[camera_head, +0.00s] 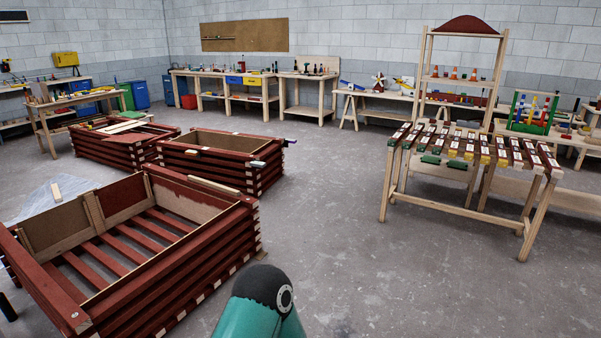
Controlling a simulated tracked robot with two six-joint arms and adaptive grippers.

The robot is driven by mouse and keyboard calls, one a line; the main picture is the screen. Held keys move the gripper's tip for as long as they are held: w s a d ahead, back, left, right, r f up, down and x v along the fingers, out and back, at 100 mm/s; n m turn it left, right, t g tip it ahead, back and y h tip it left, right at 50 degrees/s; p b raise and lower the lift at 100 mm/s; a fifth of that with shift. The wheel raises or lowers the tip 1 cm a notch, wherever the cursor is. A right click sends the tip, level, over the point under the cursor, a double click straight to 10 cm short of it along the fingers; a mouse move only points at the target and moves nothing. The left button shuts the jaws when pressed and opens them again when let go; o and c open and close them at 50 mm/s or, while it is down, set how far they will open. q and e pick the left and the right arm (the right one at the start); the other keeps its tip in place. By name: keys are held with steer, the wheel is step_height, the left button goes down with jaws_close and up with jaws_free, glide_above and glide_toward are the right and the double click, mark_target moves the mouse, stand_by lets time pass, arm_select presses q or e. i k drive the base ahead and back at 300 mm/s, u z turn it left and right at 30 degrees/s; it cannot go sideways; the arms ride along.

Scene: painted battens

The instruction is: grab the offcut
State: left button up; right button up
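I cannot tell for sure which piece is the offcut. A short pale wood strip (213,185) lies along the top right edge of the near red slatted crate (190,262). Another small pale piece (56,192) stands or leans by a light sheet on the floor to the left. Neither of my grippers shows. A teal and black arm link of mine is at the bottom centre, with nothing held in view.
Two more red crates (205,170) stand behind the near one. A wooden stand (455,205) with several painted battens is at the right. Workbenches (250,75) line the back wall. The grey floor (335,210) between crates and stand is clear.

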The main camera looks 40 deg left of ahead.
mark_target(202, 182)
steer(key=z, duration=0.95)
steer(key=i, duration=0.15)
steer(key=u, duration=3.1)
steer(key=i, duration=1.85)
steer(key=z, duration=0.3)
steer(key=i, duration=1)
steer(key=z, duration=0.2)
steer(key=k, duration=0.35)
steer(key=u, duration=0.1)
